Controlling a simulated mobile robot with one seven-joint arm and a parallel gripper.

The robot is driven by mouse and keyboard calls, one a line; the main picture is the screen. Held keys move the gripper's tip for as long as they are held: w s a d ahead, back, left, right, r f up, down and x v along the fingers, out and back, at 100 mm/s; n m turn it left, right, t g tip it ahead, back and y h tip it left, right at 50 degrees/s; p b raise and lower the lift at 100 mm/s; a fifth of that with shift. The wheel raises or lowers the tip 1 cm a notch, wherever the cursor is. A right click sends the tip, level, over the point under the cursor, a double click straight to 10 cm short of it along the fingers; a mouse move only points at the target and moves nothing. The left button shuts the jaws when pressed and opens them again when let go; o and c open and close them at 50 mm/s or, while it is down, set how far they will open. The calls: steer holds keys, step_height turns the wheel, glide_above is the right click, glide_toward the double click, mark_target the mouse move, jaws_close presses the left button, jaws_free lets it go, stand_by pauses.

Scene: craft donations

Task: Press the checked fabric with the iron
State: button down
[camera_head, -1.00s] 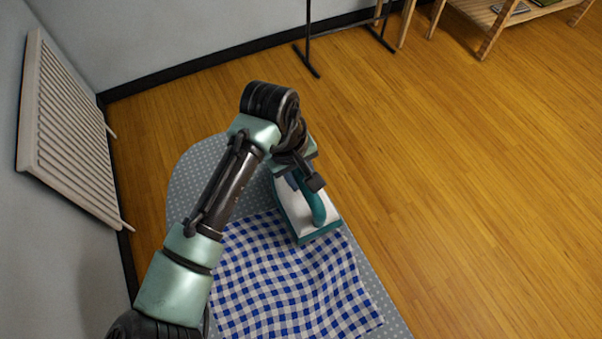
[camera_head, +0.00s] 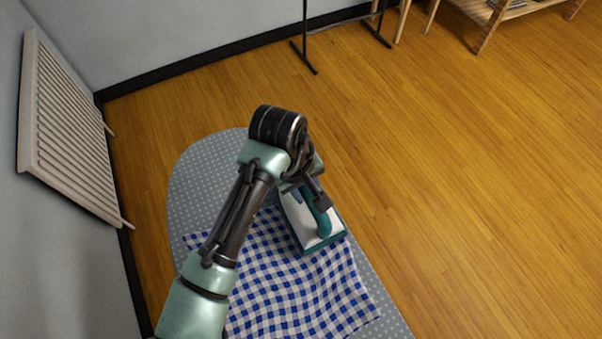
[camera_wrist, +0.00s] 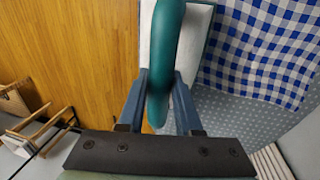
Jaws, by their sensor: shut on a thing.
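The iron (camera_head: 303,222) has a white body, a teal handle and a teal edge. It is on the right edge of the blue-and-white checked fabric (camera_head: 275,285), over the grey dotted ironing board (camera_head: 200,170). My gripper (camera_wrist: 160,92) is shut on the iron's teal handle (camera_wrist: 165,45), with one blue finger on each side of it in the wrist view. The fabric also shows in the wrist view (camera_wrist: 265,45), beside the iron. It has wavy lines in its checks. The iron's underside is hidden, and my arm covers the fabric's left part.
A white radiator (camera_head: 70,130) hangs on the wall at left. A black stand (camera_head: 304,55) and a wooden shelf (camera_head: 500,20) stand at the back. The wooden floor (camera_head: 480,180) right of the board is clear.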

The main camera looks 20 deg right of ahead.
mark_target(321, 215)
steer(key=shift+s+d+p, duration=0.1)
steer(key=shift+s+p, duration=0.45)
steer(key=shift+s, duration=2.45)
steer(key=s+b, duration=0.2)
steer(key=s, duration=0.3)
steer(key=shift+s+f, duration=0.15)
steer(key=shift+s, duration=0.25)
steer(key=shift+d, duration=0.1)
